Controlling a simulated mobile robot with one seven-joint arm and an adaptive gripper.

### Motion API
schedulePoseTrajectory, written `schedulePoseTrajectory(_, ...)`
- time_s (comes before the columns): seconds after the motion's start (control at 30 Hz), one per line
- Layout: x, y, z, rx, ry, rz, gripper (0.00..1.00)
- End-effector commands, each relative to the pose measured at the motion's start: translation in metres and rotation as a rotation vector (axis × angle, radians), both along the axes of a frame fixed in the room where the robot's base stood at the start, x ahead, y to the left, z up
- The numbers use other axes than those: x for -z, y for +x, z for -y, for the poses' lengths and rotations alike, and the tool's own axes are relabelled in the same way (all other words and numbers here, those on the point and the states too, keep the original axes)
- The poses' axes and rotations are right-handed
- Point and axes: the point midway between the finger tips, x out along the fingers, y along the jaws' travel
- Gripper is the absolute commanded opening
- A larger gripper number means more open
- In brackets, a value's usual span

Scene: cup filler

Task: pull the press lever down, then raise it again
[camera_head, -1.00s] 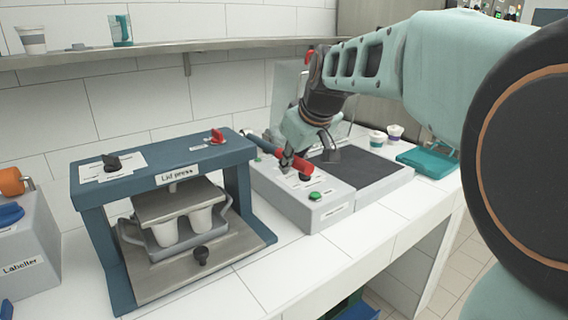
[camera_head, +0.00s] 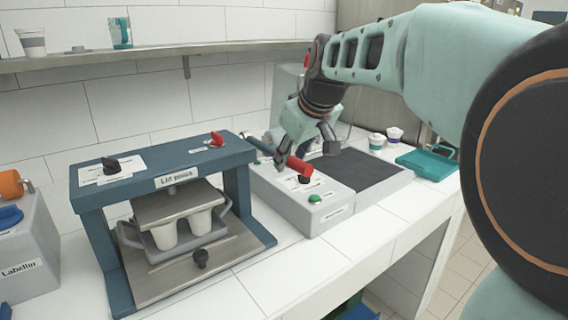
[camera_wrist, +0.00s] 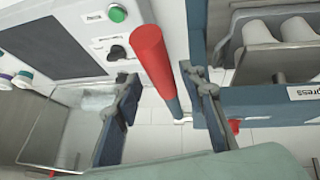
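The lever has a thick red grip (camera_head: 298,167) on a dark bar, which runs back towards the right side of the blue lid press (camera_head: 172,160). In the wrist view the red grip (camera_wrist: 151,60) points up the picture and the bar runs down beside the press frame. My gripper (camera_head: 306,157) is open above the lever. In the wrist view my gripper (camera_wrist: 160,82) has one finger on each side of the lever, with gaps visible. Part of the bar is hidden behind a finger in the head view. Two white cups (camera_head: 201,220) stand in the press.
A grey machine with a green button (camera_head: 314,198) and dark top (camera_head: 365,172) stands right of the press. A labeller (camera_head: 30,250) is at the left. A teal tray (camera_head: 425,163) and small cups are at the right. The front counter strip is clear.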

Motion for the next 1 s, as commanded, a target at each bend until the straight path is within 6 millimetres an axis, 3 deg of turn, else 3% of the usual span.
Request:
schedulePoseTrajectory(0.2,-0.043,0.001,0.0,0.0,-0.001,0.003,0.37)
schedulePoseTrajectory(0.4,-0.069,0.001,0.0,0.001,0.0,0.001,0.37)
schedulePoseTrajectory(1.0,-0.083,0.004,-0.005,-0.009,0.005,0.022,0.37)
